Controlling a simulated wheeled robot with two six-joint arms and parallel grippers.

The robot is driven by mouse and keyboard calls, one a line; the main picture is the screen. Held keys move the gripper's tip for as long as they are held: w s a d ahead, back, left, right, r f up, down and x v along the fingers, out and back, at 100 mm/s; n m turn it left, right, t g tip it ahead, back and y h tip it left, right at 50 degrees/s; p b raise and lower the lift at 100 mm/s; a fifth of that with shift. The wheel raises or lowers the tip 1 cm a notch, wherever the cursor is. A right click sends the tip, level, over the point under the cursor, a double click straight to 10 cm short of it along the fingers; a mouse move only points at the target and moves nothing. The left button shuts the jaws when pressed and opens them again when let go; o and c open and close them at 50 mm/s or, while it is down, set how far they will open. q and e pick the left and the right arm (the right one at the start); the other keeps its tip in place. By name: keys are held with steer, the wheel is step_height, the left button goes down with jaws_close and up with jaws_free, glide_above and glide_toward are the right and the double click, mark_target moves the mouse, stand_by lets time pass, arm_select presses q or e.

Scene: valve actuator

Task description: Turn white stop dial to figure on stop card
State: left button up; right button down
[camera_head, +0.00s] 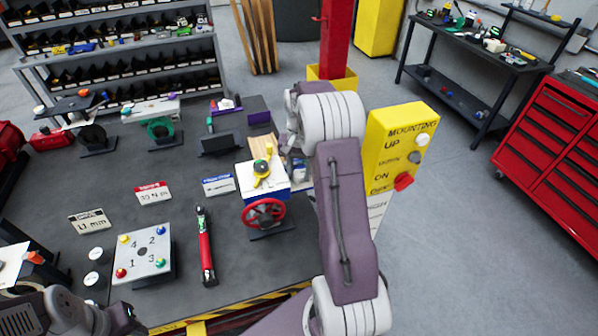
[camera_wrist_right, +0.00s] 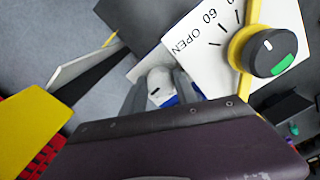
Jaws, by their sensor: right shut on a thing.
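The valve actuator (camera_head: 275,185) is a blue box with a white top scale plate (camera_head: 246,184), a yellow pointer with a black and green knob, and a red handwheel (camera_head: 263,213) in front. In the right wrist view, the white stop dial (camera_wrist_right: 160,84) with a black mark sits low beside the scale plate (camera_wrist_right: 205,35). My right gripper (camera_wrist_right: 163,96) is shut on this dial, its grey fingers on either side. A blue-edged card (camera_head: 218,184) stands left of the actuator; its figure is too small to read. My left gripper (camera_head: 128,317) is at the lower left, mostly cut off.
A red-edged card (camera_head: 153,192) and a black-edged card (camera_head: 90,221) stand further left. A yellow mounting panel (camera_head: 393,145) stands right of my right arm.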

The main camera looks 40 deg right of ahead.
steer(key=n+p, duration=0.1)
steer(key=n, duration=0.2)
steer(key=shift+r+n, duration=0.1)
steer(key=shift+n, duration=0.3)
steer(key=shift+d+n+p, duration=0.1)
steer(key=shift+n+p, duration=0.3)
steer(key=shift+n, duration=1.1)
steer(key=shift+w, duration=0.1)
steer(key=c, duration=1.4)
jaws_free()
steer(key=shift+o, duration=1)
steer(key=shift+w, duration=0.1)
